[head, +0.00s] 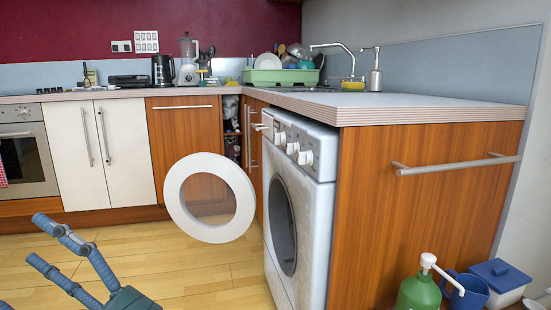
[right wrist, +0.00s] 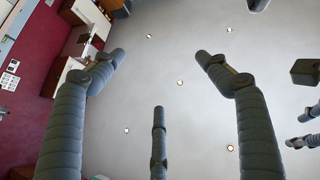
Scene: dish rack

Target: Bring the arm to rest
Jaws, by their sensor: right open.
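My right gripper (head: 42,242) is at the lower left of the head view, over the wooden floor, with its blue-grey fingers spread and pointing up and left. In the right wrist view my right gripper (right wrist: 165,72) is open, and nothing is between its fingers, which stand out against the pale ceiling. Dark finger-like parts, probably my left gripper (right wrist: 303,128), are cut off at the right edge of that view; how far they are open cannot be told.
The white washing machine (head: 306,220) stands under the counter (head: 420,108), its round door (head: 178,198) swung out. A green dish rack (head: 270,76) is on the counter. A green pump bottle (head: 418,292), blue mug (head: 468,290) and blue-lidded box (head: 500,275) are lower right. The floor (head: 225,265) at left is clear.

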